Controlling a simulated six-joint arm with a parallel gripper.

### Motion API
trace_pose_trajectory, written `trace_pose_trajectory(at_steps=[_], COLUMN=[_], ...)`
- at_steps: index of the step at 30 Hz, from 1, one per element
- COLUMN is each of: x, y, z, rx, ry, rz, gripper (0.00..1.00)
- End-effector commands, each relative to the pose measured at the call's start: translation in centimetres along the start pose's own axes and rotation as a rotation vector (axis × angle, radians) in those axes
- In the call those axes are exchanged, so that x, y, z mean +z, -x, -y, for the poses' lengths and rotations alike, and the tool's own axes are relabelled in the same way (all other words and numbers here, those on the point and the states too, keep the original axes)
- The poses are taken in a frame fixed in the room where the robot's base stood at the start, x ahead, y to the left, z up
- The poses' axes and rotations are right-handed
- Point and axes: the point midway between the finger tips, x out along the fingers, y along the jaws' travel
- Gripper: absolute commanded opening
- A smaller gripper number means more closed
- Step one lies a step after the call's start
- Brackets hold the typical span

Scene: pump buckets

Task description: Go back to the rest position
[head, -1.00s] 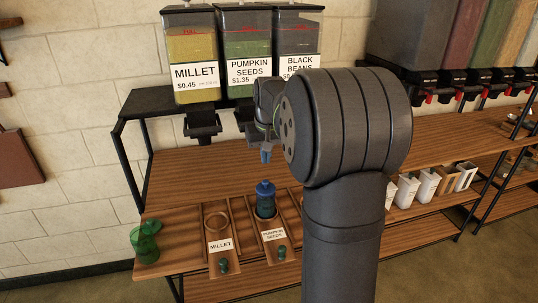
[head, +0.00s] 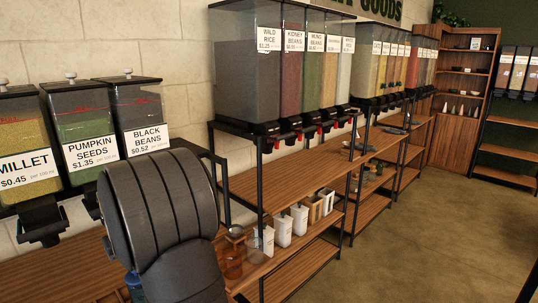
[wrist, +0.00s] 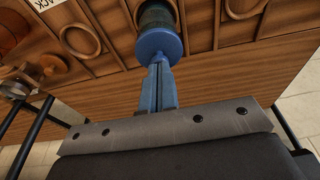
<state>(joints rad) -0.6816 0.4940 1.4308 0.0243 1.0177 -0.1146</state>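In the wrist view, my gripper (wrist: 162,88) points its blue fingers toward a blue-lidded jar (wrist: 157,38). In the head view my own arm fills the lower left and hides the gripper. A small blue patch (head: 133,285) at its left edge looks like the jar's lid.
Millet (head: 26,150), pumpkin seeds (head: 88,130) and black beans (head: 143,115) dispensers stand at left in the head view. A long shelf (head: 290,175) runs rightward with larger dispensers above and white containers (head: 283,230) below. The floor (head: 430,240) at right is clear.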

Motion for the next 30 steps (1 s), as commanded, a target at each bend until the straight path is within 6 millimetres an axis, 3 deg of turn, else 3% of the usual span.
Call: trace_pose_trajectory(at_steps=[8,16,18,26,30], x=[-0.5,-1.5,-1.0,0.1,-0.6], y=[2.0,7.2,5.2,0.0,2.6], z=[0.0,0.0,0.0,0.0,0.0], rx=[0.0,0.0,-0.001,0.0,0.0], ry=[0.0,0.0,0.0,0.0,0.0], rz=[-0.003,-0.003,0.006,0.004,-0.004], gripper=[0.0,0.0,0.0,0.0,0.0])
